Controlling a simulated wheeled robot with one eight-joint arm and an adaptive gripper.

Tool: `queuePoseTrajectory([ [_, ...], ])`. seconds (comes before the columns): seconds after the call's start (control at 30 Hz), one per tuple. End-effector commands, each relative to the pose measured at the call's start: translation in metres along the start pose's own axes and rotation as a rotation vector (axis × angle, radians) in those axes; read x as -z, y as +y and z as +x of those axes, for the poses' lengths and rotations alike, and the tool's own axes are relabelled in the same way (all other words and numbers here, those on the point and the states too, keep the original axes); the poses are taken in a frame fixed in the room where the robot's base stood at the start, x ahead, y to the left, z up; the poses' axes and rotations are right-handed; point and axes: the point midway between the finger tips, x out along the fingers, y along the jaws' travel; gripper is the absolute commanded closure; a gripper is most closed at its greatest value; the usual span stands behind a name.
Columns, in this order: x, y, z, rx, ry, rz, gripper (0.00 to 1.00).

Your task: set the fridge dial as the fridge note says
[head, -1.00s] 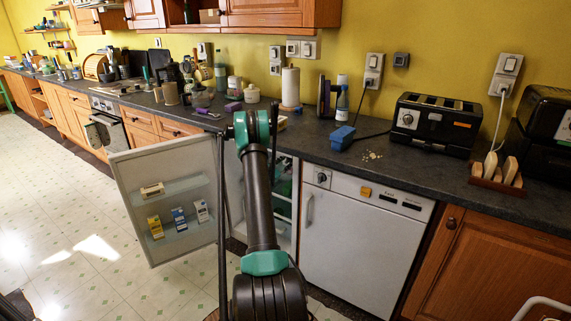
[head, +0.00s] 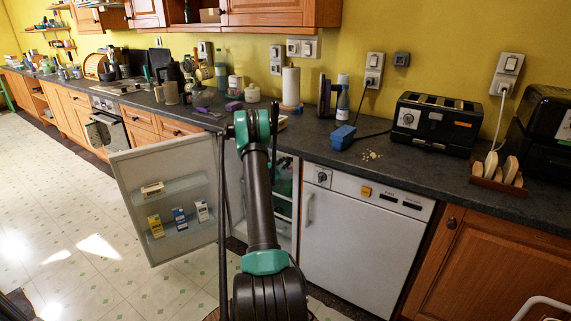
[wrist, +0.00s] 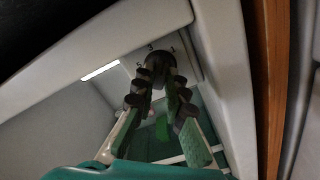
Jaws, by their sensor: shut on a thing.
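The fridge (head: 292,175) stands open under the counter, its door (head: 178,160) swung out to the left. My arm reaches into it and hides much of the inside in the head view. In the wrist view a dark round dial (wrist: 159,57) sits high inside the fridge (wrist: 205,60), with small numerals around it that I cannot read surely. My gripper (wrist: 157,80) is shut on the dial, one finger on each side. I see no readable fridge note.
Open floor lies left.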

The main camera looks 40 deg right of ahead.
Motion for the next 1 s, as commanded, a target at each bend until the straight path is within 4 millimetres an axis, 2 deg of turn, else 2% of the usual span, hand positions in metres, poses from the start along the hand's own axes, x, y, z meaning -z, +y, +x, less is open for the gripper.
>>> queuePoseTrajectory([
  [0.5, 0.0002, -0.0003, -0.0013, 0.002, 0.0, 0.325, 1.0],
  [1.0, 0.0002, -0.0005, -0.0015, 0.002, 0.0, 0.388, 1.0],
])
